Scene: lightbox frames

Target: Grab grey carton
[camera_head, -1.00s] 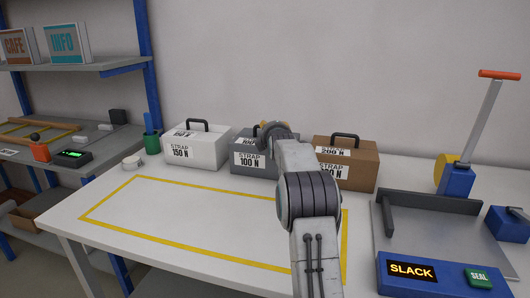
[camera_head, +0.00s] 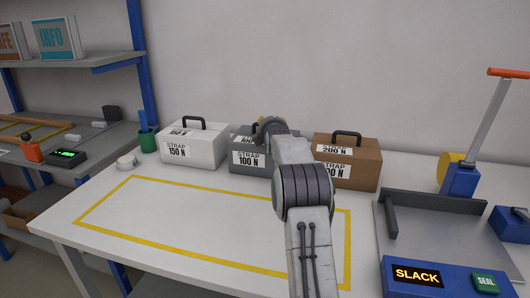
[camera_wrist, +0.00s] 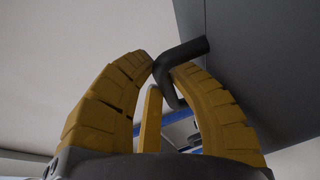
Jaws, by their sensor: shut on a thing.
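The grey carton (camera_head: 249,157), labelled "STRAP 100 N", stands on the white table between the white and brown cartons. My arm hides its right part and its handle in the head view. In the wrist view my gripper (camera_wrist: 160,62) has its yellow fingers closed around the carton's dark handle (camera_wrist: 183,52). The grey side of the carton (camera_wrist: 265,60) fills the right of that view. In the head view only a bit of my gripper (camera_head: 266,121) shows behind my wrist. I cannot tell whether the carton is lifted.
The white carton "150 N" (camera_head: 193,148) is close on the left and the brown carton "200 N" (camera_head: 358,152) on the right. A yellow-outlined area (camera_head: 170,220) in front is empty. A strapping station (camera_head: 430,232) reading "SLACK" stands at the right.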

